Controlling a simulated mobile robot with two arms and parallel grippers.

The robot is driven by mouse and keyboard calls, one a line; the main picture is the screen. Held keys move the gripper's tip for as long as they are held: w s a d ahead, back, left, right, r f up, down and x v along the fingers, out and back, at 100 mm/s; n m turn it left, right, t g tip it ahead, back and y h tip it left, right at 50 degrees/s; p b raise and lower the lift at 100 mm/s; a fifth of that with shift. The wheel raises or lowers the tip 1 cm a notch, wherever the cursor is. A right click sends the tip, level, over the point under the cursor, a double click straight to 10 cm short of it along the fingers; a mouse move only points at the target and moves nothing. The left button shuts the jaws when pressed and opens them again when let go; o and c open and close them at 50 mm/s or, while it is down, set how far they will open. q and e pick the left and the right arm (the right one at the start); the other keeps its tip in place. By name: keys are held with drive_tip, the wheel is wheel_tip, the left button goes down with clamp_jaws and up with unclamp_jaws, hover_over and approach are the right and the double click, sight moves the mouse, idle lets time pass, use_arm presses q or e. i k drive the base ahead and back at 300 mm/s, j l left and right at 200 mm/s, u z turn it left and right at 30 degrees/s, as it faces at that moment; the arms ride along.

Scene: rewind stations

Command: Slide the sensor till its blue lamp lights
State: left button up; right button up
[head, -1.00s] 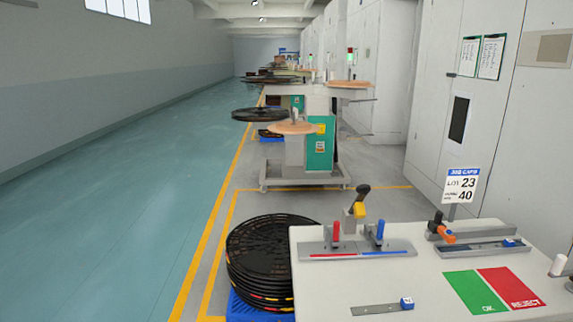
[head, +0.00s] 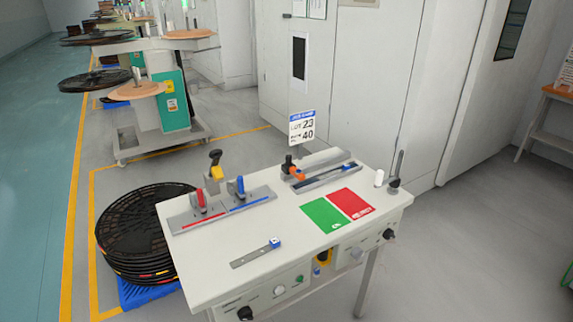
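A small blue block with a white mark (head: 276,242) sits at the right end of a short grey metal strip (head: 252,256) near the table's front edge; it looks like the sensor on its rail. It is too small to tell whether a lamp on it is lit. A grey plate (head: 222,211) behind it carries a red-handled clamp (head: 201,200) and a blue-handled clamp (head: 240,187), with red and blue stripes along its front. Neither of my grippers is in view.
The white table (head: 205,270) also bears a green mat (head: 327,215), a red mat (head: 351,203), a grey rail device with an orange part (head: 297,174) and a lot sign (head: 302,127). Knobs line its front. Black reels (head: 140,230) are stacked at left.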

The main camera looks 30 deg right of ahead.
sight(288, 168)
drive_tip(key=z, duration=1.3)
drive_tip(key=i+l, duration=0.1)
